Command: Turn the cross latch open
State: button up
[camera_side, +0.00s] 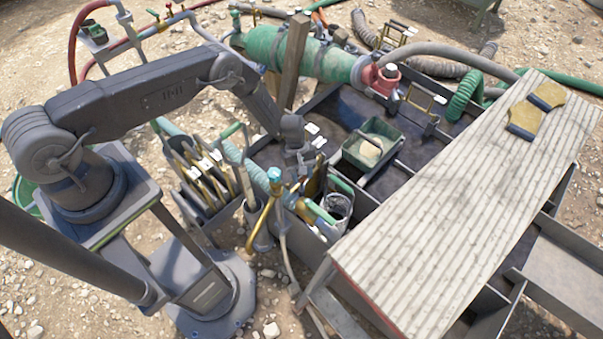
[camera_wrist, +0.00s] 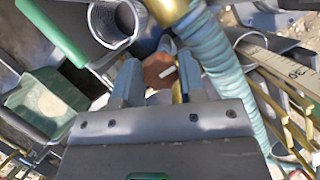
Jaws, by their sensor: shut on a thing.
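My gripper (camera_wrist: 158,80) points down into the tool end of the tank. Its two grey fingers stand either side of a brown, blocky piece (camera_wrist: 158,69) with a pale mark, which I take to be the cross latch. The fingers are shut on it; the exact contact is partly hidden by the gripper body. In the side view my gripper (camera_side: 303,168) is low among the tools at the tank's near left end. The latch cannot be made out there, so its turned angle is unclear.
A grey cup (camera_side: 337,207) and a green tray (camera_side: 371,146) stand close by. A ribbed teal hose (camera_wrist: 222,60) and brass pipe crowd the gripper's right in the wrist view. A slatted board (camera_side: 465,205) covers the tank's right side.

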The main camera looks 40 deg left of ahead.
jog(key=o, duration=0.9)
jog(key=v, duration=1.4)
jog(key=s+r+m+t+y, duration=0.1)
jog(key=s+r+m+t, duration=0.15)
jog(key=r, duration=1.35)
jog(key=s+r+m+t+y, duration=0.15)
jog(key=r+m, duration=0.25)
jog(key=r, duration=1.2)
jog(key=s+r+m+t, duration=0.1)
jog(key=s+r+m, duration=0.1)
jog(key=s+r, duration=0.2)
jog(key=s+r+m+t+y, duration=0.1)
jog(key=s+r+m, duration=0.1)
jog(key=s, duration=0.9)
jog(key=s+r+m+t, duration=0.1)
jog(key=s+r+m, duration=0.1)
jog(key=s+r, duration=0.3)
jog(key=shift+s+a+r+t+y, duration=0.1)
jog(key=shift+s+r+t+y, duration=0.1)
jog(key=shift+s, duration=0.6)
jog(key=shift+s+r+t+y, duration=0.1)
jog(key=shift+s+r, duration=0.1)
jog(key=shift+s, duration=0.6)
